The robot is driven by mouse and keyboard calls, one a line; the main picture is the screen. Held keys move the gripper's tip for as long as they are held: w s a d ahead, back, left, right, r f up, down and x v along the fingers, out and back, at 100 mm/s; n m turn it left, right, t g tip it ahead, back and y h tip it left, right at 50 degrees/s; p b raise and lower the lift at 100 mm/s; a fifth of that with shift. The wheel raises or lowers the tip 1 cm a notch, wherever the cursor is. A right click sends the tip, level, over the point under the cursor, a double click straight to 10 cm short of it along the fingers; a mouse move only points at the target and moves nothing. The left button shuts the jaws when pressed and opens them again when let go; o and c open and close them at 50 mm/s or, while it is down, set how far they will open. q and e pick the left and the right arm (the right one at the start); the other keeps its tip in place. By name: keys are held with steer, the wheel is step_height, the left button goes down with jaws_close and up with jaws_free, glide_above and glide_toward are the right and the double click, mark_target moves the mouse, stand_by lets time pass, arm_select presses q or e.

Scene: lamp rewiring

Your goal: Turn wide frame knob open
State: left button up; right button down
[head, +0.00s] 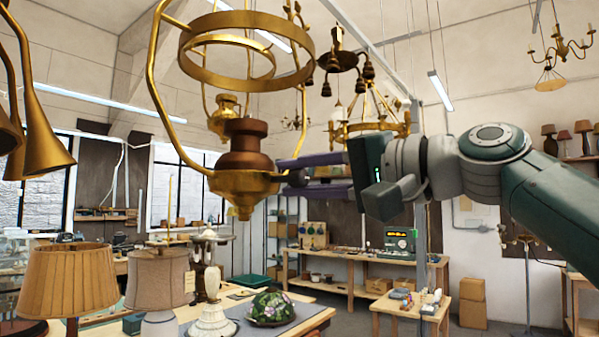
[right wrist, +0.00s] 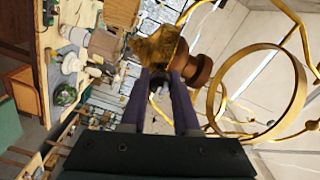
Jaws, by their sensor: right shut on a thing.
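A hanging brass lamp with a wide frame (head: 153,75) fills the upper left of the head view. Its ring (head: 240,78) is at the top, with a brown turned body (head: 246,140) and a brass bowl (head: 243,183) below. My right gripper (head: 281,176) reaches in from the right, its purple fingers beside the bowl. In the right wrist view the fingers (right wrist: 168,90) are shut on a small dark knob (right wrist: 160,84) at the brass bowl (right wrist: 157,48). The knob is mostly hidden between the fingers, so its turn cannot be read. My left gripper is out of view.
Table lamps (head: 67,280) and a green floral shade (head: 270,308) stand on the workbench below. Brass horn shades (head: 42,140) hang at the far left. A chandelier (head: 370,118) hangs behind my right gripper. Air around the bowl's underside is clear.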

stand_by(0.3)
steer(key=c, duration=0.6)
jaws_free()
steer(key=shift+c, duration=0.2)
steer(key=shift+s+d+f, duration=0.1)
steer(key=shift+s+d, duration=0.05)
steer(key=shift+d, duration=0.1)
steer(key=b+v, duration=0.7)
steer(key=v, duration=0.2)
steer(key=shift+s, duration=0.15)
